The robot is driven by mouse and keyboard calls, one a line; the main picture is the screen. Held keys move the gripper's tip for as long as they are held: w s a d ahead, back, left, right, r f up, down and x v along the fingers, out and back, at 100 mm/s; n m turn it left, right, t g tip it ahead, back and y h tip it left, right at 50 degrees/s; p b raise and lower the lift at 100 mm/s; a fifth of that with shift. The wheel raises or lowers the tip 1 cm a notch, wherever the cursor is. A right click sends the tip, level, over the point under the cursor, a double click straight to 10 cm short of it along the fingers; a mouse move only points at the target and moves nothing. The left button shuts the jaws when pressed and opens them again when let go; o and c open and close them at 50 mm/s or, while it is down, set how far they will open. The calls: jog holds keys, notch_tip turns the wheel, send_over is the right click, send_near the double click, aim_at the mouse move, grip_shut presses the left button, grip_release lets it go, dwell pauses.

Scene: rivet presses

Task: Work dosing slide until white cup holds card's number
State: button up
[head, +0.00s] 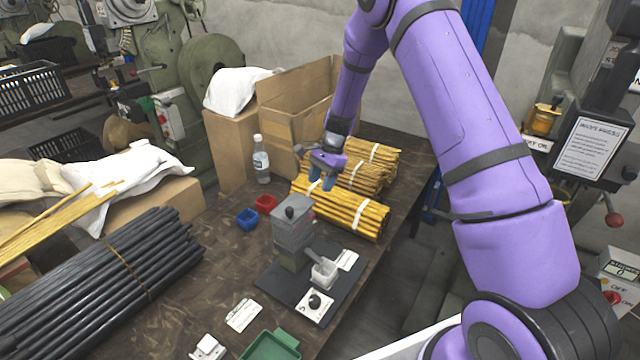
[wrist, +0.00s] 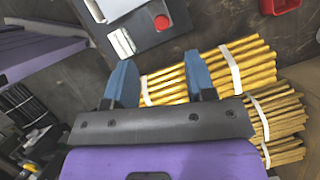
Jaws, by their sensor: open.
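The grey dosing device (head: 293,228) stands on a dark base plate on the bench, with a dark knob on top. The white cup (head: 323,271) sits at its front right; its contents are too small to tell. My gripper (head: 323,176) is open and empty, above the yellow rod bundles behind the device. In the wrist view my blue fingers (wrist: 159,60) are apart, with rods below them.
Small blue (head: 247,219) and red (head: 266,203) bins and a clear bottle (head: 261,160) stand left of the device. Bundled yellow rods (head: 345,208) lie behind it. A green tray (head: 270,346) and white pieces (head: 242,315) are nearer. Black rods (head: 100,275) fill the left.

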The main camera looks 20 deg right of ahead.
jog(key=x, duration=1)
jog(key=shift+f, duration=0.45)
